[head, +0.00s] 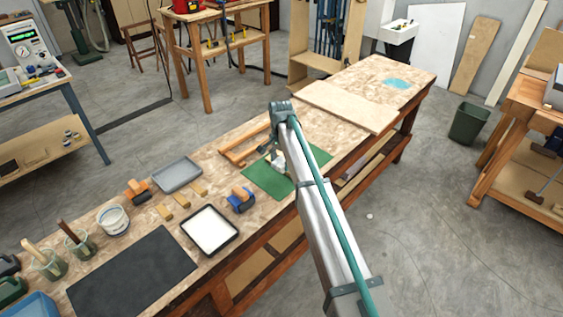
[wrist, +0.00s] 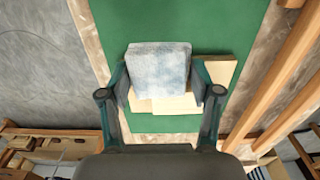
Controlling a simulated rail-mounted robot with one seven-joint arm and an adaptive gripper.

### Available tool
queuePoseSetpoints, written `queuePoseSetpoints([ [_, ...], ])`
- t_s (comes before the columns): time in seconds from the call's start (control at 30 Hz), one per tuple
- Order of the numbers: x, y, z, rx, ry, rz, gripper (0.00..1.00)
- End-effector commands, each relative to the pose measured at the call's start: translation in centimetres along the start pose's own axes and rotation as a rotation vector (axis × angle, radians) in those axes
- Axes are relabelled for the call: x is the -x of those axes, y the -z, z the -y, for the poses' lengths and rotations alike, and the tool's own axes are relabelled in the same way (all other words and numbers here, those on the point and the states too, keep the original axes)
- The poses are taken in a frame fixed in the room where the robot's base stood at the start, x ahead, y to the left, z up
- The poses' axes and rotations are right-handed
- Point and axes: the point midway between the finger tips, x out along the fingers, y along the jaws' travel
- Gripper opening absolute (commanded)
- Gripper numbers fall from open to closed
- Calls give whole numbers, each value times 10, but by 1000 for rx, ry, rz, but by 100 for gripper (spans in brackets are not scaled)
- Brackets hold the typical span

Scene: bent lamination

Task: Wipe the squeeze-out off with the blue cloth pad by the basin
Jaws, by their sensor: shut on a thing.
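My gripper (wrist: 161,88) is shut on a pale, mottled blue-white pad (wrist: 159,66), which looks like the cloth pad. The pad is over pale wood pieces (wrist: 222,72) on the green mat (wrist: 205,25); I cannot tell whether it touches them. In the head view my gripper (head: 274,153) is low over the green mat (head: 262,183), and my arm hides part of the mat. The pad and gripper cover part of the wood, and I cannot make out any squeeze-out. A grey basin (head: 178,175) stands left of the mat.
A wooden frame (head: 240,153) lies beside the mat. A blue tool with a wooden grip (head: 240,200) and a white-filled tray (head: 209,231) stand nearer on the bench. Wood strips (head: 180,199), tubs and a dark mat (head: 132,275) lie further left. A pale board (head: 340,104) lies beyond.

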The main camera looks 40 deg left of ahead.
Motion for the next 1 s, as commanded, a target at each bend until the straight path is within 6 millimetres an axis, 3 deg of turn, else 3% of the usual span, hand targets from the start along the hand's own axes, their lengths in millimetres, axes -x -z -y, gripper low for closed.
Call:
queuePoseSetpoints([
  [0.7, 63, 0, 0, 0, 0, 0, 36],
  [1.0, 68, 0, 0, 0, 0, 0, 36],
])
